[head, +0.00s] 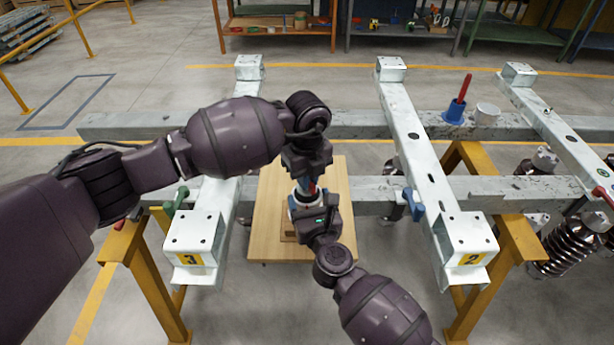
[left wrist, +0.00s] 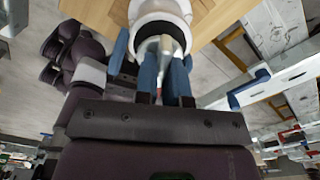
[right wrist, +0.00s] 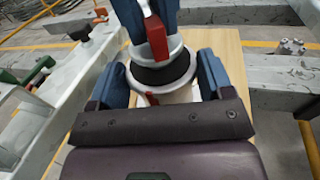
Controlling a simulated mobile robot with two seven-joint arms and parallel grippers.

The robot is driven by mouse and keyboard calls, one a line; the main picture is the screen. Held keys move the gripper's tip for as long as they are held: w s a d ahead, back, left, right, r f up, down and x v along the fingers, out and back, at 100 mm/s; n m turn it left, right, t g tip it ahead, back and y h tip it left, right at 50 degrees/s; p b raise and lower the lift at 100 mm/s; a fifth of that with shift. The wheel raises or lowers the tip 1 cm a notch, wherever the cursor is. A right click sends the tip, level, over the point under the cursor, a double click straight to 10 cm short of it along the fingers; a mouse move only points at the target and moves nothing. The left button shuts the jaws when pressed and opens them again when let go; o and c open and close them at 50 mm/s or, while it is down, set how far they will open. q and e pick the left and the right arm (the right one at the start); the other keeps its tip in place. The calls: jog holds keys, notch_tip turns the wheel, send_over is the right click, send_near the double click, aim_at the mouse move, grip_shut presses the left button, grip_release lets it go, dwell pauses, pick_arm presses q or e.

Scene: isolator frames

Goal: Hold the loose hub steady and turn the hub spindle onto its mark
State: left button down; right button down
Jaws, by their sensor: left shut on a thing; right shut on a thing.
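The loose hub (head: 305,199) is a white round body with a black ring, over a wooden board in the head view. In the right wrist view the hub (right wrist: 164,77) sits between the blue fingers of my right gripper (right wrist: 158,82), shut on it. The hub spindle (right wrist: 154,36) shows a red part above the black ring. My left gripper (head: 308,180) is shut on the spindle from above. In the left wrist view the spindle (left wrist: 165,47) stands between its blue fingers. A small red patch (right wrist: 152,98) shows on the hub's rim. Whether it lines up with the spindle is unclear.
The wooden board (head: 268,235) lies between two pale steel beams (head: 204,220) and (head: 430,165) numbered 3 and 2. Yellow trestles (head: 152,285) support the frame.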

pick_arm(q)
jog(key=shift+m, duration=2.8)
jog(key=c, duration=1.2)
grip_release()
jog(key=shift+r, duration=0.15)
notch_tip(320, 180, up, 12)
pick_arm(e)
grip_release()
